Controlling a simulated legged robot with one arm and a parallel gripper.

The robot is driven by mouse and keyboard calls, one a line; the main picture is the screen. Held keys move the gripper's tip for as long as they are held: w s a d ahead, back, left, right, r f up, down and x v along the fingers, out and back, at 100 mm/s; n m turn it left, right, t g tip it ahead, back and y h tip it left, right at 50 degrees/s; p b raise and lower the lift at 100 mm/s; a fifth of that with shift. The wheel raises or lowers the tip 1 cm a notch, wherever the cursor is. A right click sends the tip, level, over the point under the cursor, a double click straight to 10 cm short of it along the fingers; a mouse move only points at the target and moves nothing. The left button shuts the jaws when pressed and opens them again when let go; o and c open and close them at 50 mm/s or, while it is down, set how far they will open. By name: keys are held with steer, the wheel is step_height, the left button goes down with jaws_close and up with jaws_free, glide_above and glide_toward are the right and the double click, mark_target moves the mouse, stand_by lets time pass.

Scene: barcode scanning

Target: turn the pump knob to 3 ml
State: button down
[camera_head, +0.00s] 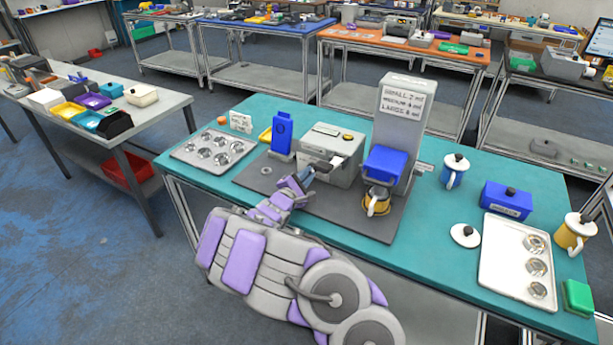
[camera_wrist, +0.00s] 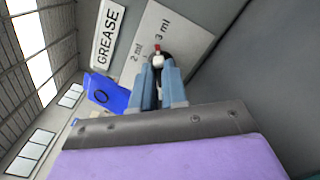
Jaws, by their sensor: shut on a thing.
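The pump is a grey box (camera_head: 332,152) on a dark mat on the teal table in the head view. In the wrist view its pale dial plate (camera_wrist: 185,40) carries the marks "2 ml" and "3 ml", beside a "GREASE" label (camera_wrist: 108,35). The knob (camera_wrist: 158,60) is dark with a white and red pointer. Its red end is up close to the "3 ml" mark; the exact alignment is hard to tell. My gripper (camera_wrist: 160,82) has its blue fingers shut on the knob, hiding its lower part. In the head view my gripper (camera_head: 308,174) is at the box's front left.
A blue dispenser (camera_head: 281,136) stands left of the box. Trays (camera_head: 213,148) with metal cups sit at both table ends. A white lid (camera_head: 465,235) lies near the front edge.

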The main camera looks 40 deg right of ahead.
steer(key=shift+f, duration=0.25)
steer(key=c, duration=1.2)
jaws_free()
steer(key=shift+r, duration=0.1)
steer(key=shift+o, duration=0.2)
steer(key=p+v, duration=0.4)
steer(key=v, duration=1.3)
steer(key=shift+a, duration=0.25)
